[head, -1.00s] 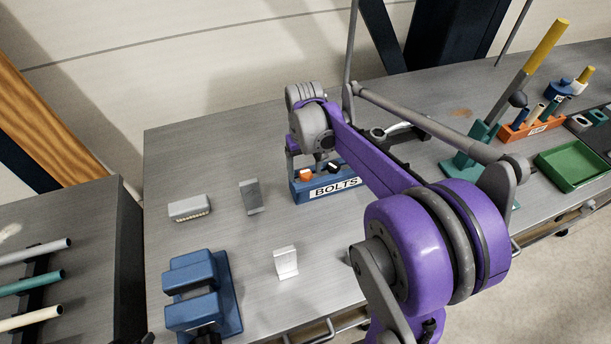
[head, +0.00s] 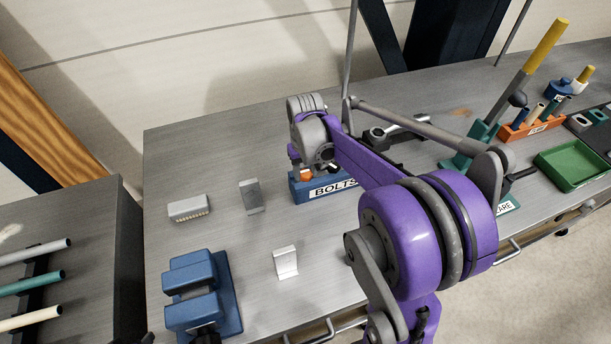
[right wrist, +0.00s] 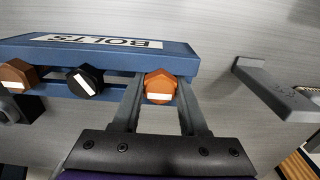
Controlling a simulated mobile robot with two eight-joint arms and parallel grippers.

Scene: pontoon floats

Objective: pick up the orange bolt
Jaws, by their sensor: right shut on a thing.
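The orange bolt (right wrist: 160,84) has a hexagonal head with a white mark. It sits at one end of the blue bolt rack labelled BOLTS (right wrist: 60,44), and it also shows in the head view (head: 306,175). My right gripper (right wrist: 160,98) has one finger on each side of the bolt head and is shut on it. I cannot tell whether the bolt is lifted clear of the rack. In the head view my right gripper (head: 306,168) is mostly hidden by its wrist above the rack (head: 333,189). My left gripper is not in view.
A black bolt (right wrist: 85,80) and a brown bolt (right wrist: 18,75) sit in the same rack. A grey metal bracket (right wrist: 275,90) stands beside it. A blue vise (head: 200,290) is at the front left. A wrench (head: 405,125) lies behind my arm.

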